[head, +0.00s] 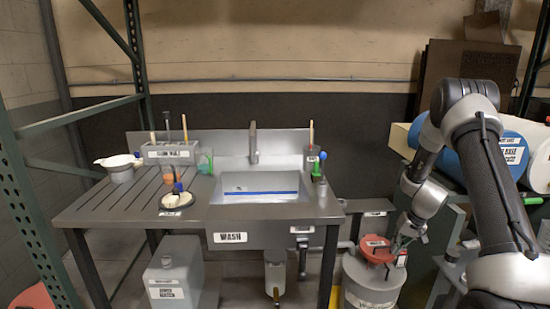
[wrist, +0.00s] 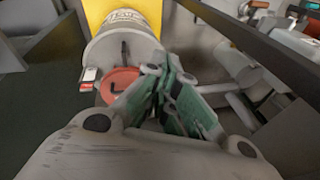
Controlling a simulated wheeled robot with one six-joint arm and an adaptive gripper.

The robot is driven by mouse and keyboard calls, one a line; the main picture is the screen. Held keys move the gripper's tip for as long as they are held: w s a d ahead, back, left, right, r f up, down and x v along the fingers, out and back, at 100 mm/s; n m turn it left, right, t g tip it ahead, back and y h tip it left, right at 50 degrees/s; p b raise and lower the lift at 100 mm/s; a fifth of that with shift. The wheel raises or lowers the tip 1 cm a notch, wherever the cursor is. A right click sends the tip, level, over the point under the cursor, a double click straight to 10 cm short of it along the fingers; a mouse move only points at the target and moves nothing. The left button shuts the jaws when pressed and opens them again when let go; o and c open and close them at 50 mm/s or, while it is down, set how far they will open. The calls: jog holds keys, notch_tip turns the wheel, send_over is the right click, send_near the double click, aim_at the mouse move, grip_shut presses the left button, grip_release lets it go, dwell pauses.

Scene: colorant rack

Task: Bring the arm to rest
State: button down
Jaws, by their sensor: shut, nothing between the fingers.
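My arm reaches down on the right of the head view, bent at the elbow. My gripper (head: 410,234) hangs over a grey drum (head: 372,285) with a red funnel-like top (head: 376,248). In the wrist view my gripper (wrist: 165,78) has its green-padded fingers together, with nothing between them. A red round part (wrist: 120,86) lies just beyond the fingertips there. Whether the fingers touch it I cannot tell.
A metal wash table with a sink (head: 262,188) stands left of the arm. It holds a tool holder (head: 168,153), a white bowl (head: 119,168) and cups. Large drums (head: 512,150) lie on a rack close behind the arm. A grey container (head: 172,282) stands under the table.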

jog(key=s+a+r+n+h, duration=0.1)
jog(key=s+a+r, duration=0.2)
jog(key=s+r, duration=0.9)
jog(key=s+a+r+t, duration=0.1)
jog(key=s+a+r, duration=0.2)
jog(key=s+r, duration=0.9)
jog(key=s+a+r+n+t+h, duration=0.1)
jog(key=s+a+r, duration=0.2)
jog(key=s+r, duration=0.9)
notch_tip(320, 180, up, 3)
jog(key=shift+s+n+h, duration=0.25)
jog(key=shift+n+h, duration=0.05)
